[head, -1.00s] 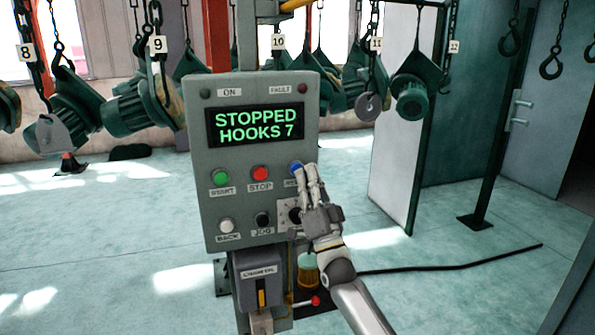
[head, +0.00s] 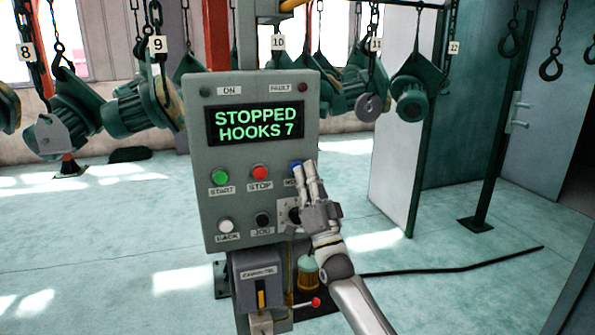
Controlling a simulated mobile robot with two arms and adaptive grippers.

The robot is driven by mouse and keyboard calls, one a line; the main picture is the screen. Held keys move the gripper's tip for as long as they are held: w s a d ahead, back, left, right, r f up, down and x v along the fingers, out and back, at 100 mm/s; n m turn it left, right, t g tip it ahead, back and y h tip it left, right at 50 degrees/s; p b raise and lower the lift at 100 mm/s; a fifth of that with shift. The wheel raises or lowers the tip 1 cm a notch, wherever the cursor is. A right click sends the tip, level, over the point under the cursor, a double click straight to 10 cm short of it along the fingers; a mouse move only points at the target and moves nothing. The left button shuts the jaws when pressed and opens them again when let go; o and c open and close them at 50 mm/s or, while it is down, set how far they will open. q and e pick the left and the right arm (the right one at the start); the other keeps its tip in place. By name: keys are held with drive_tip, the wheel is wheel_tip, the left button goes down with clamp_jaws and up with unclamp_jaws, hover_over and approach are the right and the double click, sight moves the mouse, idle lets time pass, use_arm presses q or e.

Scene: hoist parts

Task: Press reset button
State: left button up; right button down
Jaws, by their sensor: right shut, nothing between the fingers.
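The grey control panel (head: 235,200) stands upright in the middle of the head view. Its screen (head: 254,125) reads "STOPPED HOOKS 7". The blue button (head: 295,166) is at the right end of the upper button row, and its label below is mostly covered by my fingers. My right gripper (head: 308,168) is shut and empty, with its fingertips at the blue button's right edge. Whether they touch it I cannot tell. My left gripper is not in view.
The green start button (head: 220,177) and red stop button (head: 260,172) sit left of the blue one. White (head: 226,226) and black (head: 262,220) buttons are below. A dark knob (head: 294,216) is partly behind my gripper. Green hoists (head: 411,100) hang behind.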

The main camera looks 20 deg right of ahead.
drive_tip(key=shift+w+b, duration=0.3)
drive_tip(key=shift+b, duration=0.05)
drive_tip(key=shift+s, duration=0.15)
idle(0.5)
drive_tip(key=shift+s+p, duration=0.6)
drive_tip(key=shift+s, duration=0.1)
drive_tip(key=s+p, duration=0.3)
drive_tip(key=s, duration=0.2)
drive_tip(key=shift+d, duration=0.1)
idle(0.4)
